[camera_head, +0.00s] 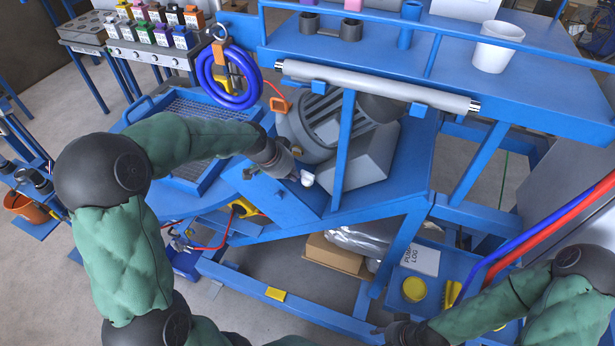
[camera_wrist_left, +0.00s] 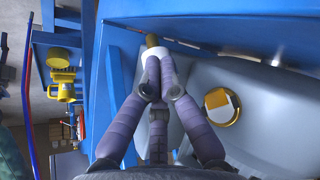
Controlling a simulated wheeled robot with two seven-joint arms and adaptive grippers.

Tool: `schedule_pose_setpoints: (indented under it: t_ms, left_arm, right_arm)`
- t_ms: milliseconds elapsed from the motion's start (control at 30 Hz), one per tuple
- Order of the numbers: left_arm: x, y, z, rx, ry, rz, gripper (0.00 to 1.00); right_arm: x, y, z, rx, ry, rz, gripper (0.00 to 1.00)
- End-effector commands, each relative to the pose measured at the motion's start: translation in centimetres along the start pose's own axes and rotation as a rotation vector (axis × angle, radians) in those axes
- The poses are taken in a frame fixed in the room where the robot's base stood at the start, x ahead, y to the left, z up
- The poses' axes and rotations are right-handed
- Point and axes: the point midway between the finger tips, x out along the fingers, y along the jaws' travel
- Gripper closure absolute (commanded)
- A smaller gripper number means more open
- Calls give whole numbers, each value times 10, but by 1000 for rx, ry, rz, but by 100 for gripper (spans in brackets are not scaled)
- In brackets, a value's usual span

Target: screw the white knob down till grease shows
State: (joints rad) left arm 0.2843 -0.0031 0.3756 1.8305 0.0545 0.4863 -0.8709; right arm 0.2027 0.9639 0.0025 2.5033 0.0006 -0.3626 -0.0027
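The white knob (camera_head: 307,179) sits on the grey machine housing, just right of my left gripper's fingertips in the head view. In the left wrist view the white knob (camera_wrist_left: 156,51) shows beyond the fingertips, with a brass-coloured piece (camera_wrist_left: 152,40) at its far end. My left gripper (camera_head: 298,175) reaches it from the left; its fingers (camera_wrist_left: 158,78) converge and look closed on the knob. The fingers hide part of the knob. No grease can be made out. My right gripper (camera_head: 393,331) is at the bottom of the head view, too dark and small to read.
A blue frame surrounds the grey motor housing (camera_head: 312,125). A grey roller (camera_head: 380,87) crosses above. A blue mesh tray (camera_head: 200,125) lies left. A white cup (camera_head: 497,47) stands on the upper shelf. A box (camera_head: 335,253) and a lower tray with a yellow lid (camera_head: 414,289) lie below.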

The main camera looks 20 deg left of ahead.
Motion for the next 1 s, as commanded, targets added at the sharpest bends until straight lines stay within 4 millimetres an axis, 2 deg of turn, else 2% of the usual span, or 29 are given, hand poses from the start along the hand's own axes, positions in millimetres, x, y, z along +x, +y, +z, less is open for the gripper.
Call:
schedule_pose_setpoints:
  t_ms: [600, 1000]
  left_arm:
    - [-52, 0, -29, 1, 2, -2, 100]
    - [-52, 2, -31, 4, 1, 2, 100]
  right_arm:
    - [-37, -13, 1, 0, 0, 0, 60]
    - [-38, -14, 1, 0, 0, 0, 60]
